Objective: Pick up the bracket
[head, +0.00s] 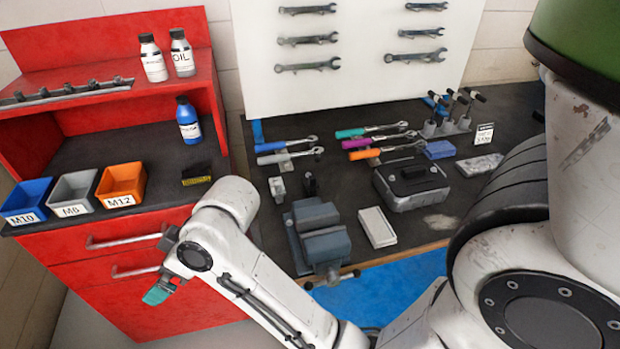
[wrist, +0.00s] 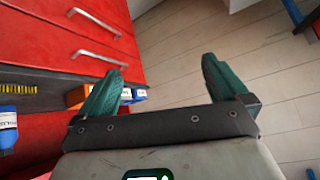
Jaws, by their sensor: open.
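I cannot tell for sure which thing is the bracket. A small light-grey angular piece (head: 277,188), possibly the bracket, stands on the dark workbench left of the vise, beside a small black piece (head: 310,184). My gripper (head: 158,293) is in front of the red cabinet's drawers, far to the left of that piece and lower. In the wrist view my gripper (wrist: 163,85) has its two teal fingers wide apart with nothing between them. The wrist view shows drawers and floor, not the grey piece.
A vise (head: 322,238), white box (head: 377,227), grey case (head: 410,184) and several wrenches crowd the bench. The red cabinet (head: 120,300) carries blue, grey and orange bins (head: 121,184), a blue bottle (head: 188,120) and a black-yellow item (head: 196,175). Bare floor (wrist: 200,50) lies beside the drawers.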

